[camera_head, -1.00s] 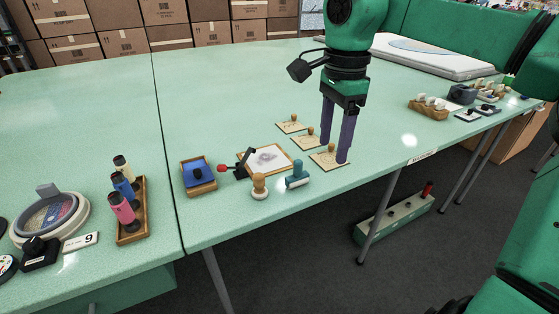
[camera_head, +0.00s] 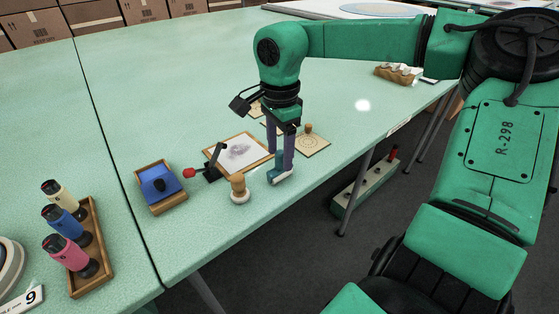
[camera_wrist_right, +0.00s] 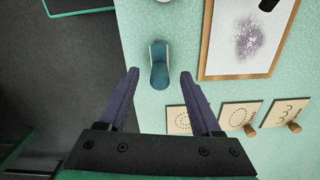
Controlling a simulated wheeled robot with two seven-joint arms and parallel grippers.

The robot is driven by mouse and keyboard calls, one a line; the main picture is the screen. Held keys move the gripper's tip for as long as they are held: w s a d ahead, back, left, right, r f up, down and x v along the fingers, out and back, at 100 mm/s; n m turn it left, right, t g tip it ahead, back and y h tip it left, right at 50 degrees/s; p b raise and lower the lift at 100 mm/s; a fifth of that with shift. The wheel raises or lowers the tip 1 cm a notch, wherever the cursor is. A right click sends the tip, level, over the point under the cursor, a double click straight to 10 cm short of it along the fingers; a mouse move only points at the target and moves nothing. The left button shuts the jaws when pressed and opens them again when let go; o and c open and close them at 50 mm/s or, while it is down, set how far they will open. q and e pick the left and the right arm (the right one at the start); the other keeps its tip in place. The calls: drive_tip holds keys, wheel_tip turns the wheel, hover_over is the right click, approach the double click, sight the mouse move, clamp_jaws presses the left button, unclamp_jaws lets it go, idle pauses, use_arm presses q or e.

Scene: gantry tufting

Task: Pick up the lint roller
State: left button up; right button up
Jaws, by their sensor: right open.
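The lint roller (camera_head: 281,178), with a teal handle and a pale roller end, lies near the front edge of the green table. In the right wrist view the lint roller (camera_wrist_right: 159,70) lies in line with the gap between the fingers, on the bare table top. My right gripper (camera_head: 279,160) is open and points down, with its purple fingers at the lint roller and partly covering it in the head view. The wrist view shows the same open gripper (camera_wrist_right: 159,78) with nothing held. Whether the fingers touch the roller I cannot tell. My left gripper is out of view.
A wooden stamp (camera_head: 239,190) stands just left of the roller. A framed print (camera_head: 238,153) lies behind it, with a red-knobbed black tool (camera_head: 210,172) beside it. A blue pad in a tray (camera_head: 160,188) is further left. Pattern cards (camera_head: 312,142) lie to the right.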

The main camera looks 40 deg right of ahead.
wheel_tip(320, 180, down, 3)
drive_tip(key=shift+r, duration=0.2)
clamp_jaws()
wheel_tip(320, 180, up, 20)
drive_tip(key=p, duration=0.3)
